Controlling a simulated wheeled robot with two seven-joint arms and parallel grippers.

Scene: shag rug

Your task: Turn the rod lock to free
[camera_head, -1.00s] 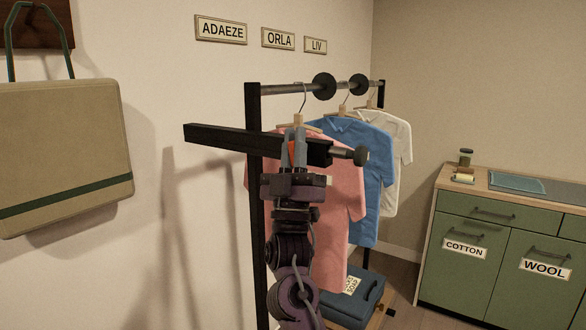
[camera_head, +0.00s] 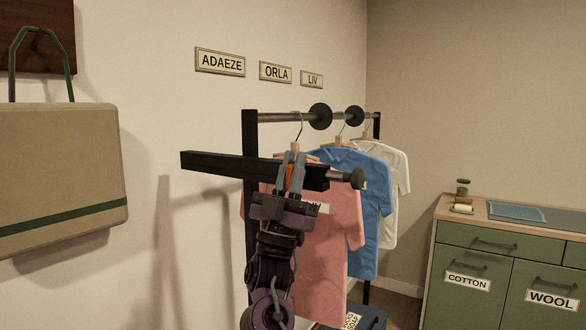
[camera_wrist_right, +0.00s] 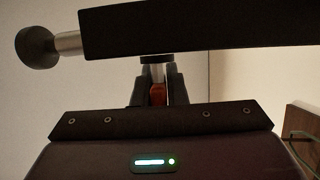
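A black bar (camera_head: 225,167) crosses in front of the clothes rail, with a round dark knob (camera_head: 358,179) on a metal rod at its right end. The small red-orange rod lock (camera_head: 289,177) is below the bar; it also shows in the right wrist view (camera_wrist_right: 158,94) under a dark and metal pivot. My right gripper (camera_head: 290,168) reaches up from below, its grey fingers on both sides of the rod lock. In the right wrist view its fingers (camera_wrist_right: 158,85) look closed on the lock, partly hiding it. My left gripper is not in view.
Pink (camera_head: 325,240), blue (camera_head: 370,195) and white (camera_head: 398,180) shirts hang on the rail (camera_head: 285,118) right behind my right gripper. A beige bag (camera_head: 60,170) hangs at the left. A green cabinet (camera_head: 475,250) stands at the right. A dark blue box (camera_head: 370,318) is below the shirts.

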